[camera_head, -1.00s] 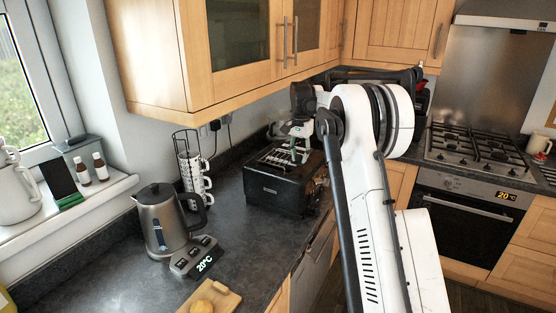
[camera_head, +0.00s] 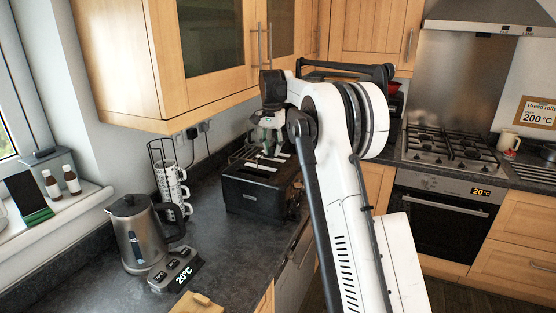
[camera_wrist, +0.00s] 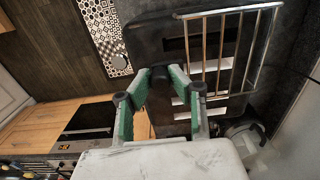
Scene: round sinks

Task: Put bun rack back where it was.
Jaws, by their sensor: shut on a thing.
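The bun rack (camera_wrist: 222,55) is a frame of thin metal bars, seen at the upper right of the wrist view. It lies over or just above the black toaster (camera_head: 258,195); whether it touches is unclear. In the head view its thin bars (camera_head: 240,154) show at the toaster's back left. My gripper (camera_head: 268,150) points down over the toaster. In the wrist view its green-padded fingers (camera_wrist: 158,76) converge near the toaster's dark edge, left of the bars.
Wall cabinets (camera_head: 190,60) hang close above my gripper. The dark counter (camera_head: 225,262) in front of the toaster is clear.

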